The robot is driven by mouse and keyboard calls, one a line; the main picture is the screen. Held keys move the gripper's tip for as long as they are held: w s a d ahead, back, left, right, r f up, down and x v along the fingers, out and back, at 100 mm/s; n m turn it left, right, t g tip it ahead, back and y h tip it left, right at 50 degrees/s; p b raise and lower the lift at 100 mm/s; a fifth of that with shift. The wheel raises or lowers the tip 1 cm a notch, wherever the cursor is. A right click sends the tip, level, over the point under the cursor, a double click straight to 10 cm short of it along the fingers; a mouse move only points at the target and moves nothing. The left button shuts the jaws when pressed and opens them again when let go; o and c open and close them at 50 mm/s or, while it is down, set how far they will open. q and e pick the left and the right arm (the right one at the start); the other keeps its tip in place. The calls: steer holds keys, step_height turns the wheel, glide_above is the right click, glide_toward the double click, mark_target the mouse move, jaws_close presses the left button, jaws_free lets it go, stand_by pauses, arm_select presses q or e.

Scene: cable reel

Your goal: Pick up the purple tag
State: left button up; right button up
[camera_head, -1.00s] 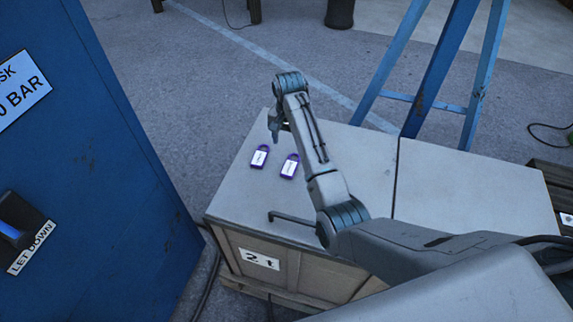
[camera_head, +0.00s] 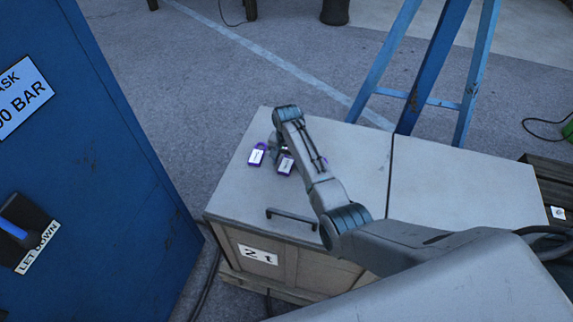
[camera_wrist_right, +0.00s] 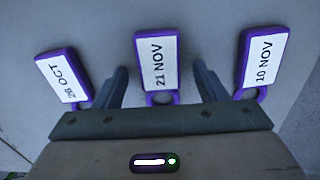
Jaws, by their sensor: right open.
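Three purple tags with white labels lie on the pale lid of a box (camera_head: 240,195). In the right wrist view they read "26 OCT" (camera_wrist_right: 62,78), "21 NOV" (camera_wrist_right: 157,60) and "10 NOV" (camera_wrist_right: 263,62). The head view shows two of them, a left tag (camera_head: 257,155) and a right tag (camera_head: 285,166); the third is hidden, apparently by my arm. My right gripper (camera_wrist_right: 162,78) is open and empty, its fingers on either side of the "21 NOV" tag near its ring end. It also shows in the head view (camera_head: 277,148). My left gripper is out of view.
A dark handle (camera_head: 290,215) sits near the lid's front edge, beside my right arm. A blue cabinet (camera_head: 110,160) stands at the left and a blue trestle (camera_head: 430,80) behind the box. The lid's right part (camera_head: 460,180) is clear.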

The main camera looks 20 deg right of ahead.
steer(key=shift+r, duration=0.1)
steer(key=c, duration=1.1)
steer(key=shift+o, duration=0.2)
steer(key=shift+r, duration=0.1)
